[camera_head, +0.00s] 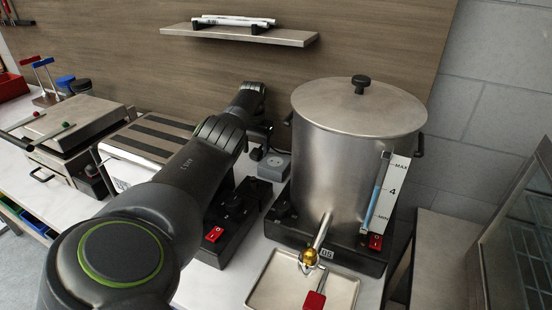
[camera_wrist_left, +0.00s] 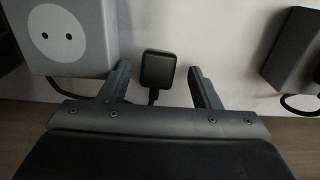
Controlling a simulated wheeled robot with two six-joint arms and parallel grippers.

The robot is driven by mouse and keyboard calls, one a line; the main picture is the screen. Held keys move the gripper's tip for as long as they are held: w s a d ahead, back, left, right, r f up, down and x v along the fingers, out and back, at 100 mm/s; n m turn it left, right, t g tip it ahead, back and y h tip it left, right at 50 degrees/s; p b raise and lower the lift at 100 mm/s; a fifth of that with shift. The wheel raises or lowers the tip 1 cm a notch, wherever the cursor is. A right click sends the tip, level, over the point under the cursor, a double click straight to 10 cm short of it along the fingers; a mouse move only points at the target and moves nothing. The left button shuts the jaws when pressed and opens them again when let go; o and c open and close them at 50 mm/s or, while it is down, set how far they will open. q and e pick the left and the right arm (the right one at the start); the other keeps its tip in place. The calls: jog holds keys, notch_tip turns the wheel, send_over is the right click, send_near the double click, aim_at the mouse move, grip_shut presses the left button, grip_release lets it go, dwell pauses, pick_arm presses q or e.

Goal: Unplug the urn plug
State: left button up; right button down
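The steel urn (camera_head: 332,165) stands on a black base with a red switch. My left arm reaches past its left side, and my left gripper (camera_head: 262,140) is at the back of the counter, just above a grey socket box (camera_head: 273,168). In the left wrist view, the black plug (camera_wrist_left: 157,69) with its cable is between the open fingers of my left gripper (camera_wrist_left: 162,85), with a gap on each side. The socket box (camera_wrist_left: 97,48) is to the left, its round two-hole face bare and apart from the plug. My right gripper is out of view.
A steel tray (camera_head: 258,293) sits under the urn's tap. A second black base with a red switch (camera_head: 214,234) and a striped steel appliance (camera_head: 150,148) stand left of the urn. A shelf (camera_head: 240,36) is on the wall above. Another grey box (camera_wrist_left: 293,52) is right of the plug.

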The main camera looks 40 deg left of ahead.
aim_at(255, 151)
pick_arm(q)
jog(key=shift+s+f, duration=0.1)
jog(key=shift+f, duration=0.2)
jog(key=shift+r+p, duration=0.45)
jog(key=shift+r, duration=0.05)
notch_tip(255, 151, up, 11)
jog(key=p, duration=0.7)
jog(key=s+d+p, duration=0.6)
jog(key=d+p, duration=0.5)
jog(key=p, duration=0.4)
notch_tip(255, 151, up, 8)
jog(key=shift+w, duration=0.2)
jog(key=shift+d+f, duration=0.1)
jog(key=shift+f, duration=0.05)
